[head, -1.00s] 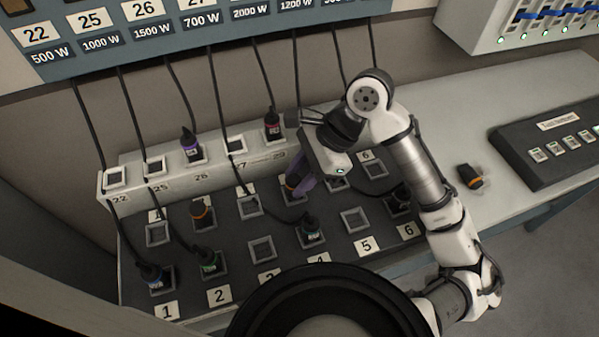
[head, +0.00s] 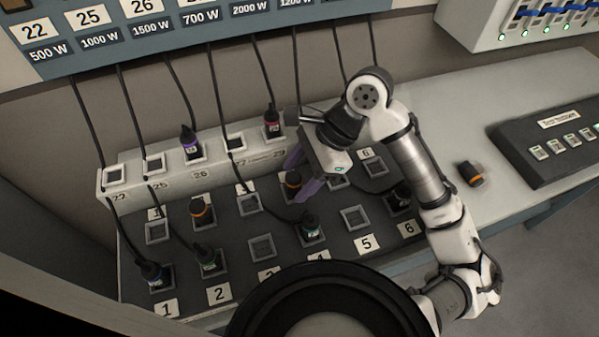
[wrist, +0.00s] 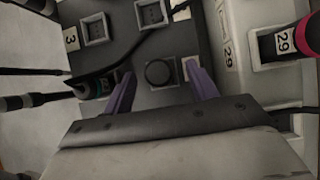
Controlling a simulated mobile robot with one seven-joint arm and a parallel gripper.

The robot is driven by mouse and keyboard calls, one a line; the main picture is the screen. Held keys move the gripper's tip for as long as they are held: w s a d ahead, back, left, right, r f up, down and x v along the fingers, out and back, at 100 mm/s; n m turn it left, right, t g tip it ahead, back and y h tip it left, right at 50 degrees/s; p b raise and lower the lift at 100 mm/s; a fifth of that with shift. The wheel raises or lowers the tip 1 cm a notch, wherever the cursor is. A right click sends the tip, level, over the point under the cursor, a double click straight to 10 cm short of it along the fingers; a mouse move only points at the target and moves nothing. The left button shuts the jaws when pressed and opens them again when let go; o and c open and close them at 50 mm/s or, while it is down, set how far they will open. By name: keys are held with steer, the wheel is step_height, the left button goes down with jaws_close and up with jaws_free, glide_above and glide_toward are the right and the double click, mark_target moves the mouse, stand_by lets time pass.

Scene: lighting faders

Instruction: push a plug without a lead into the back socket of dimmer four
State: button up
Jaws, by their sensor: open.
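The plug without a lead (head: 292,183), black with an orange band, stands upright in the back socket of dimmer four. Its round black top (wrist: 158,74) shows in the wrist view; how deep it sits I cannot tell. My gripper (head: 300,178) is open just above it, its purple fingers apart on either side of the plug in the wrist view (wrist: 160,80). The front socket of dimmer four holds a teal-banded plug (head: 310,228) with a lead.
Another orange-banded plug (head: 201,211) stands in dimmer two's back socket. A loose orange-banded plug (head: 470,174) lies on the desk at right. Black leads hang from the panel above. A raised socket strip (head: 128,200) runs behind the dimmers, with a red-banded plug (head: 272,121) near my gripper.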

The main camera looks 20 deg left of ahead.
steer(key=v, duration=1.3)
steer(key=shift+r, duration=0.3)
steer(key=shift+w+d, duration=0.1)
steer(key=shift+d, duration=0.05)
